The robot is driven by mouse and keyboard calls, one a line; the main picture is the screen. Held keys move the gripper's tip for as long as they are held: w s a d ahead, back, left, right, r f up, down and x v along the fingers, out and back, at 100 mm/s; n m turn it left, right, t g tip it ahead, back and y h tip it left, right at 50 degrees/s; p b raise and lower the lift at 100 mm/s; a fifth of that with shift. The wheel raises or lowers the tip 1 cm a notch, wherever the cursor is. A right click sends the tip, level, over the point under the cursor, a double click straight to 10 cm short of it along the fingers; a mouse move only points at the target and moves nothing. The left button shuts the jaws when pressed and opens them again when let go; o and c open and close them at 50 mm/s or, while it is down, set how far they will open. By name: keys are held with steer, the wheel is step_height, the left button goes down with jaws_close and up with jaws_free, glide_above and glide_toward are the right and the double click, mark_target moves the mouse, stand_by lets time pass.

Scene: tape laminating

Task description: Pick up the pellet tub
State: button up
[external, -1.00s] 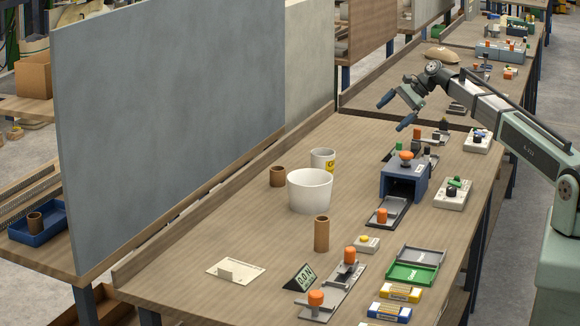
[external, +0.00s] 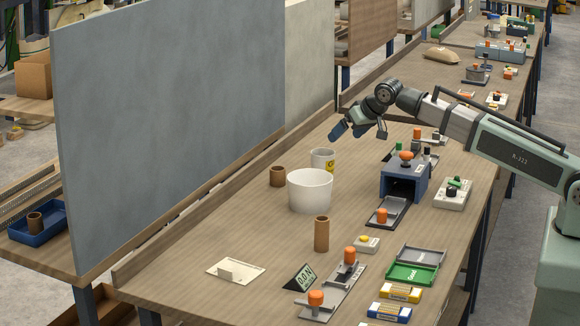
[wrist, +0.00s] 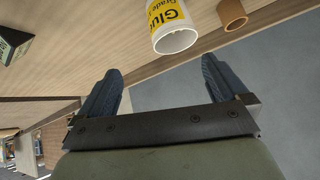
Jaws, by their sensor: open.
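The pellet tub appears to be the small white tub (external: 322,160) with a yellow label, standing upright behind the large white bin. In the wrist view the tub (wrist: 175,38) is at the top centre, its label showing "Glue" and "Grade". My gripper (external: 353,131) is open and empty, up and to the right of the tub in the external view. In the wrist view my two blue fingers (wrist: 163,72) are spread apart, and the tub lies beyond them, apart from both. The large bin hides the tub's lower part in the external view.
The large white bin (external: 310,191) stands close in front of the tub. A short brown tube (external: 277,176) is to its left, another brown tube (external: 321,234) nearer. A blue machine (external: 404,181) stands to the right. A grey panel (external: 170,130) borders the table's left side.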

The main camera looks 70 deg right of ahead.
mark_target(320, 158)
steer(key=shift+n+t, duration=0.3)
steer(key=shift+n, duration=0.6)
steer(key=shift+a+f+x, duration=0.1)
steer(key=shift+a+x, duration=0.3)
steer(key=shift+x, duration=1.7)
steer(key=shift+a+f+x, duration=0.1)
steer(key=shift+a+x, duration=0.3)
steer(key=shift+x, duration=1.7)
steer(key=shift+a+x, duration=0.4)
steer(key=shift+x, duration=1.7)
steer(key=shift+w, duration=0.1)
steer(key=shift+c, duration=0.2)
steer(key=c, duration=1.1)
